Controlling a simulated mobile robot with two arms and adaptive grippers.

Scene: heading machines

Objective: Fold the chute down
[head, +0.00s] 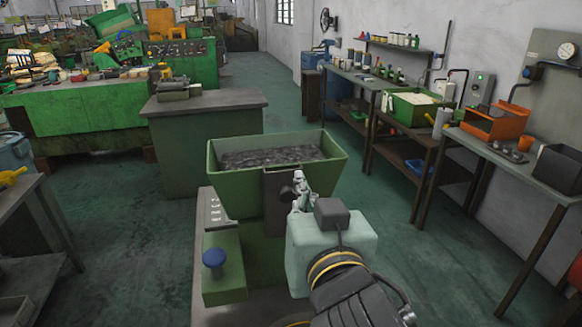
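A green hopper (228,187) filled with dark small pieces stands in front of me on a green machine. A dark brown upright plate (276,184), which looks like the chute, stands against the hopper's front right. A dark round knob (286,194) shows at the plate's right side. My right gripper (298,186) is at the plate and knob, with its fingers overlapping them in the view. I cannot tell whether it touches them or whether the fingers are closed. My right wrist hides the plate's lower right. My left gripper is not in view.
A blue knob (215,257) sits on a green box left of my arm. A grey-topped cabinet (205,101) stands behind the hopper. Workbenches with an orange tray (494,124) and a green bin (407,108) line the right wall. Floor is free between.

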